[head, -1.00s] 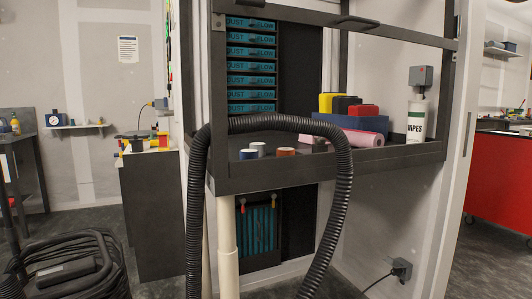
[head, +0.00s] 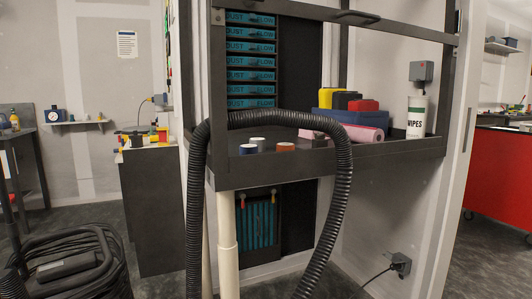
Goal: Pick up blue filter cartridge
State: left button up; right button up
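Several teal-blue filter panels labelled DUST FLOW (head: 250,75) are stacked in a dark rack behind the bench. On the bench ledge stand small cylinders: one with a blue side and white top (head: 248,149), a white and blue one (head: 257,144), and an orange-brown one (head: 285,148). I cannot tell for sure which of these is the blue filter cartridge. Neither of my grippers is in view.
A black corrugated hose (head: 345,190) arches in front of the bench (head: 360,156).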

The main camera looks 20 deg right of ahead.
aim_at(249, 153)
jog(key=l+u, duration=0.1)
jog(key=l, duration=1.8)
